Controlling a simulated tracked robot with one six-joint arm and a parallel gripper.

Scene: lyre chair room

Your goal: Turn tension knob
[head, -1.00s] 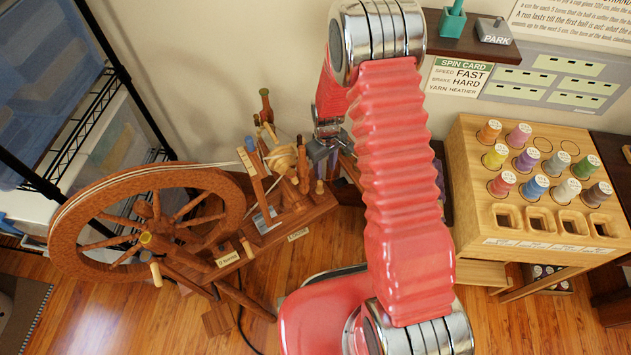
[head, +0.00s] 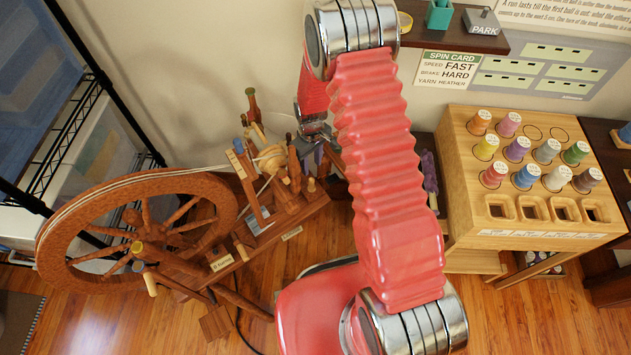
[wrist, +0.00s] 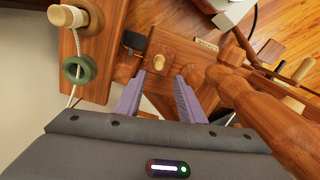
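A wooden spinning wheel (head: 137,232) stands on the left in the head view. A small pale peg-like knob (wrist: 158,62) on a wooden block shows in the wrist view, just beyond and between my fingertips; it looks like the tension knob, though no readable label confirms this. My gripper (wrist: 157,82) is open, with purple fingers on either side of the line to the knob and nothing held. In the head view my gripper (head: 320,152) is beside the wheel's bobbin end, partly hidden by my arm.
A turned wooden post (wrist: 245,105) stands close right of my fingers. A green ring (wrist: 79,69) hangs on a cord at left. A rack of coloured thread spools (head: 467,202) stands at right. A black wire shelf (head: 95,85) is at far left.

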